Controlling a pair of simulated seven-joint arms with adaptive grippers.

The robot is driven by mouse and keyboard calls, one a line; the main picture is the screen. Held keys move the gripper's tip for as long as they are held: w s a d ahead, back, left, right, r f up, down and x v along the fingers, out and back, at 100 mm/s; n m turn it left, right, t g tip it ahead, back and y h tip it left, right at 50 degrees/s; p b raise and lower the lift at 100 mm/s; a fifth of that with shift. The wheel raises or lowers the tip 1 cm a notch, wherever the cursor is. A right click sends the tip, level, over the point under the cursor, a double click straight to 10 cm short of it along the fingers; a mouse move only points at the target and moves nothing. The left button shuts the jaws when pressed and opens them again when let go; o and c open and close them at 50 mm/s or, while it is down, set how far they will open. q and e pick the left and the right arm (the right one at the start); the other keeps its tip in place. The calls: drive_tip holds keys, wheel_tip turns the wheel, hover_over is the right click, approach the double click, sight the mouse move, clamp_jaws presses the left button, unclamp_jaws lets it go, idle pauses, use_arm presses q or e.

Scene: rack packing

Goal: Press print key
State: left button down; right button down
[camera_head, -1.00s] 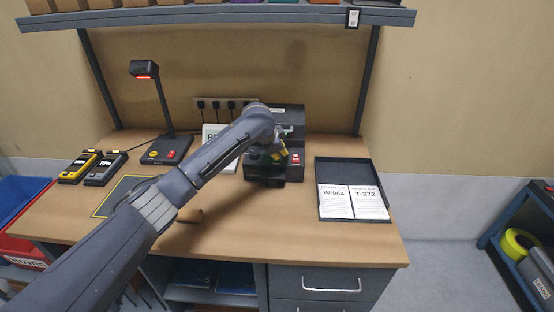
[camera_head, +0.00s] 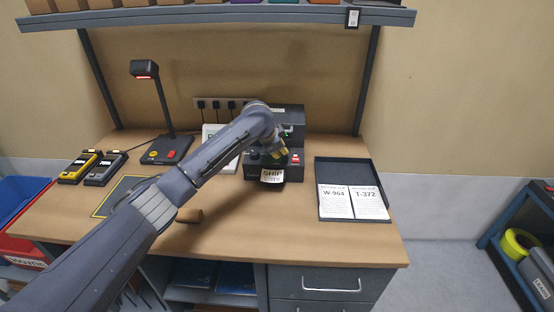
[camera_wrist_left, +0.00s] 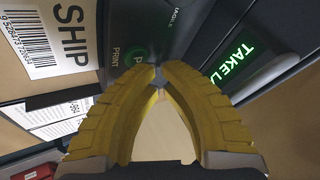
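The dark label printer (camera_head: 289,115) stands at the back middle of the bench. A white SHIP label (camera_head: 272,176) sticks out of its front; in the left wrist view the label (camera_wrist_left: 48,35) shows a barcode. The green-lit print key (camera_wrist_left: 137,57), marked PRINT, lies just beyond my fingertips. A lit green display (camera_wrist_left: 232,60) reads "TAKE L", the rest cut off. My left gripper (camera_wrist_left: 160,72) has yellow fingers whose tips meet or nearly meet, with nothing between them. In the head view it (camera_head: 283,150) is at the printer's front. Contact with the key cannot be told. My right gripper is not in view.
A black tray (camera_head: 348,165) with two printed slips, W-964 and T-372, lies right of the printer. A scanner stand (camera_head: 166,150) and two handheld devices are at the left. The bench's front right is clear.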

use_arm(q)
drive_tip(key=shift+r, duration=0.4)
drive_tip(key=shift+r, duration=2.5)
